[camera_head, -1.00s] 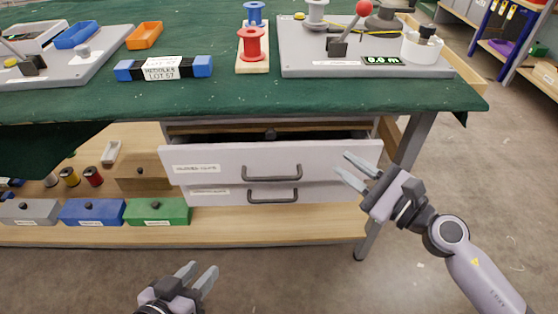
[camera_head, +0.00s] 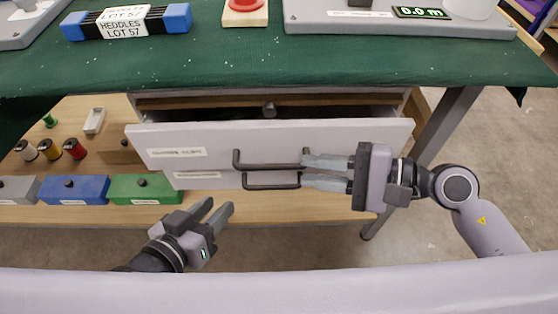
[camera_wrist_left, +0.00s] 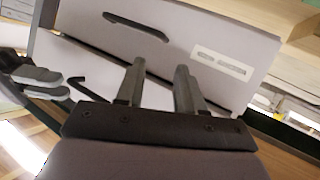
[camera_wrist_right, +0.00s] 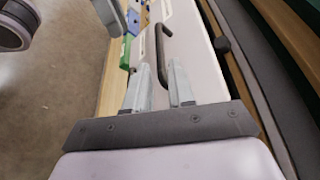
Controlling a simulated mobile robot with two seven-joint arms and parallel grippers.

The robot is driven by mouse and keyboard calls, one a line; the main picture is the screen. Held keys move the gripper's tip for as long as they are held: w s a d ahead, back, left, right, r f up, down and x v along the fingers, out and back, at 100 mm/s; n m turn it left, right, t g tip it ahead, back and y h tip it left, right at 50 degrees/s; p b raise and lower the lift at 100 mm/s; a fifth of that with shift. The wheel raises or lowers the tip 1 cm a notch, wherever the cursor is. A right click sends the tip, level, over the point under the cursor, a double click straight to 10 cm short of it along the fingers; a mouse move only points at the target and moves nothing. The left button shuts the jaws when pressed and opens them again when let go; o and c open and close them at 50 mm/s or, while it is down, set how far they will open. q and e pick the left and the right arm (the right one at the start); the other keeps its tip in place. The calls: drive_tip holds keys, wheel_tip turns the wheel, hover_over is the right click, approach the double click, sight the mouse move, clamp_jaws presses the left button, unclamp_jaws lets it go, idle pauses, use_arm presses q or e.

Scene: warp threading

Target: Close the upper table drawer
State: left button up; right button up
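The upper drawer (camera_head: 212,138) stands pulled out under the table, with its dark interior showing above its pale front. Its dark bar handle (camera_head: 268,166) is just above the lower drawer's handle (camera_head: 272,187). My right gripper (camera_head: 303,171) is open at the right end of the upper handle, one finger higher and one lower. In the right wrist view a handle (camera_wrist_right: 161,45) lies just ahead of the parted fingers; contact is unclear. My left gripper (camera_head: 217,208) is open and empty, in front of and below the drawer; the left wrist view shows the drawer front (camera_wrist_left: 190,35) beyond its fingers.
The green-covered tabletop (camera_head: 250,70) overhangs the drawers, with a heddles box (camera_head: 128,22) on it. A shelf at left holds blue (camera_head: 75,190) and green (camera_head: 145,189) boxes and small spools. A table leg (camera_head: 440,130) stands behind my right arm.

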sight(288, 167)
drive_tip(key=x, duration=0.6)
drive_tip(key=shift+w+a, duration=0.2)
drive_tip(key=shift+a, duration=0.15)
clamp_jaws()
